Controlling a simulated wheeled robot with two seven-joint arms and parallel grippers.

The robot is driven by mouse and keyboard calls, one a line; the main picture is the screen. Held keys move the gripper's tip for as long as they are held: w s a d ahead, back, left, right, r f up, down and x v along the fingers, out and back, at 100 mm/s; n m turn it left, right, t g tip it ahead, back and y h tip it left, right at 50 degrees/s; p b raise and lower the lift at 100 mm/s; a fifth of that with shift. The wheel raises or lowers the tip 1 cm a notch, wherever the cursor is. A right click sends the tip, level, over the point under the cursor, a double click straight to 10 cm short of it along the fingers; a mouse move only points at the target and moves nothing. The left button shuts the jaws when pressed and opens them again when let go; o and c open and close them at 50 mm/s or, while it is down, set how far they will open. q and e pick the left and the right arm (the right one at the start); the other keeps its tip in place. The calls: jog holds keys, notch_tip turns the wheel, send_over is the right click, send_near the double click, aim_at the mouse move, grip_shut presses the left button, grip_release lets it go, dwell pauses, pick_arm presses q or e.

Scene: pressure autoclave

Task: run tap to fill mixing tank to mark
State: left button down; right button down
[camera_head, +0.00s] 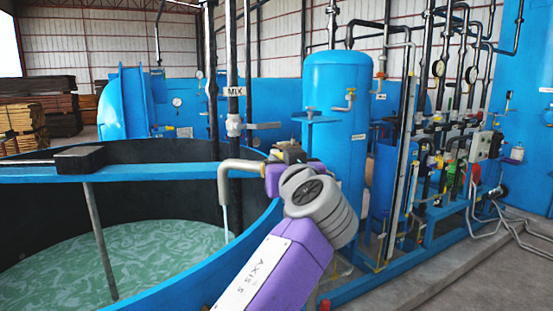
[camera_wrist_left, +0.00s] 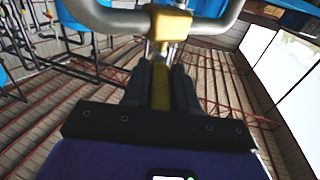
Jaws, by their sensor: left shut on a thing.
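The mixing tank (camera_head: 240,262) is a large open blue vessel at the left of the head view. Pale green, swirled liquid (camera_head: 160,255) lies well below its rim. The tap (camera_head: 238,167) has a bent, light metal spout over the tank's right side, and a thin stream (camera_head: 225,218) falls from it. My left gripper (camera_head: 283,154) is at the tap's brass valve, partly hidden by my wrist. In the left wrist view, its dark fingers (camera_wrist_left: 161,88) are shut on a brass-yellow tap handle (camera_wrist_left: 160,92), below the curved pipe. I cannot make out a fill mark.
A blue beam with a dark box (camera_head: 79,159) crosses the tank, and a grey rod (camera_head: 100,240) goes down into the liquid. A blue upright vessel (camera_head: 337,100) and a rack of pipes, gauges and valves (camera_head: 450,150) stand at the right.

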pick_arm(q)
jog(key=shift+d+n+y, duration=0.3)
jog(key=shift+n+y, duration=0.1)
jog(key=shift+y, duration=0.2)
jog(key=c, duration=1)
grip_release()
jog(key=shift+o, duration=0.2)
jog(key=b+v, duration=0.2)
jog(key=v, duration=0.5)
jog(key=shift+s+r, duration=0.15)
jog(key=shift+s, duration=0.1)
